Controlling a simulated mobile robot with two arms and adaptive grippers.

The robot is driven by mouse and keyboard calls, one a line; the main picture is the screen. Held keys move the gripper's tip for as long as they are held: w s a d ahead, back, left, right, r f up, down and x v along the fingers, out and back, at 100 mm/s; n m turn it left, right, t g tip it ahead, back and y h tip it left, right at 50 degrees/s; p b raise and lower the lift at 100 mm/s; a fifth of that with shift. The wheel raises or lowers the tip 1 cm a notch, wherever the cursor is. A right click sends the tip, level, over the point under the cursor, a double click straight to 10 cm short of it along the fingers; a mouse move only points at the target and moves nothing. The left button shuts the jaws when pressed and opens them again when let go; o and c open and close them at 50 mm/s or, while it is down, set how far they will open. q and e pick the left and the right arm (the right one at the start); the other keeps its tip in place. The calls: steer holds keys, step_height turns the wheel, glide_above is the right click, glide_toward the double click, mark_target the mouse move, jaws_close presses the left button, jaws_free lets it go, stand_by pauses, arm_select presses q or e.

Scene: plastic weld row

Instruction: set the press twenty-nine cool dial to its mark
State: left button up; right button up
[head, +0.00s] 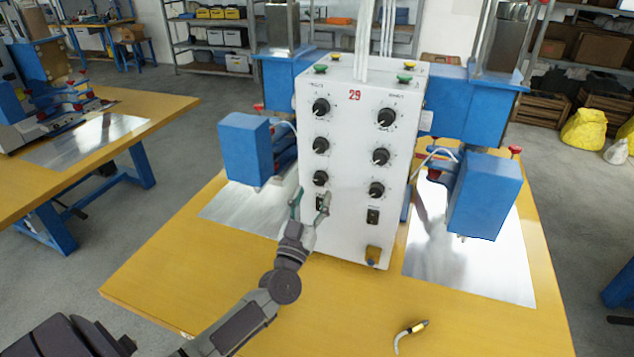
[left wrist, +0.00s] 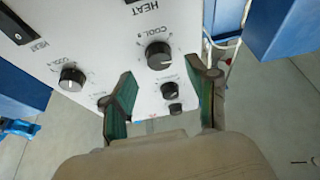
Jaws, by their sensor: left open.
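The white press box marked 29 (head: 345,240) carries two columns of black dials. The lowest dial of the left column, the near cool dial (head: 320,178), also shows in the left wrist view (left wrist: 158,55) beside the word COOL. A second cool dial (head: 377,190) is lowest in the right column; it shows in the left wrist view (left wrist: 72,77) too. My left gripper (head: 310,203) is open and empty in front of the left column, just below the near cool dial. In the left wrist view that dial lies between and beyond the fingertips. Its exact pointer setting is too small to read.
A dark switch (head: 373,215) sits below the right column. Blue press heads (head: 245,150) (head: 484,195) flank the box above metal plates (head: 480,262). A cable end (head: 408,333) lies on the yellow table (head: 200,290). The table's front left is clear.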

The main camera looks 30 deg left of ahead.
mark_target(319, 181)
arm_select(q)
steer(key=shift+x, duration=1.9)
jaws_close()
steer(key=shift+d, duration=0.1)
steer(key=shift+n+p, duration=0.3)
